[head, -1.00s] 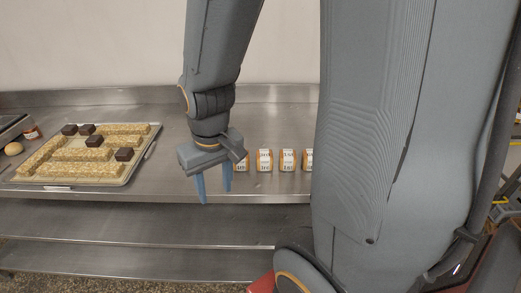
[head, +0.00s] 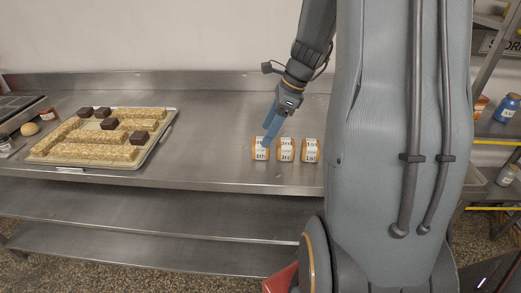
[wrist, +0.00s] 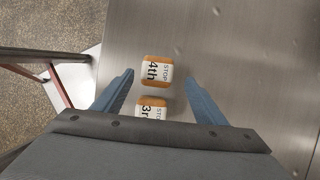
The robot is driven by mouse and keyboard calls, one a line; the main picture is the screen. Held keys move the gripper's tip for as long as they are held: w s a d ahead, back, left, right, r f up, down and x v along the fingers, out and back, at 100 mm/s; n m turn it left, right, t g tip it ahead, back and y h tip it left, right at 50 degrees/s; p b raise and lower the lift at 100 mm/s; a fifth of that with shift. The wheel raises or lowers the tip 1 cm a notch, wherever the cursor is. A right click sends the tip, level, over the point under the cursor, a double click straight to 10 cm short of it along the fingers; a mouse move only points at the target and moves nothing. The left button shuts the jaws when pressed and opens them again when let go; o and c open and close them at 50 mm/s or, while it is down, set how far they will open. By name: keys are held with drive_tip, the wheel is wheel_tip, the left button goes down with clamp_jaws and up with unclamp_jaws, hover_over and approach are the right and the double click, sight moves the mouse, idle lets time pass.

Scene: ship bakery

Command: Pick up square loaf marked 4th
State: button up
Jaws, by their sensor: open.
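The square loaf marked 4th (wrist: 157,71) is a small orange-brown block with a white label, upright on the steel counter. In the head view it is the leftmost loaf (head: 260,155) of the row, its top partly covered by my gripper (head: 267,140). In the wrist view my gripper (wrist: 159,76) is open and empty, pointing down, with one blue finger on each side of the 4th loaf in the picture. The gap to it in height is hard to tell. The loaf marked 3rd (wrist: 153,107) sits close beside it, partly hidden by the gripper body.
Another loaf (head: 310,150) stands to the right in the row; my arm hides what lies beyond. A tray (head: 72,167) with grain-coloured walls and dark blocks lies at the left. Counter between tray and loaves is clear. Shelves with jars (head: 507,107) stand at the far right.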

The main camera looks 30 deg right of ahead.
sight(261, 148)
drive_tip(key=shift+s+p+x, duration=0.15)
drive_tip(key=shift+p+x, duration=0.15)
drive_tip(key=shift+x, duration=1.25)
drive_tip(key=shift+s+p+x, duration=0.15)
drive_tip(key=shift+p+x, duration=0.1)
drive_tip(key=shift+x, duration=1.35)
drive_tip(key=shift+a, duration=0.15)
drive_tip(key=c, duration=1.1)
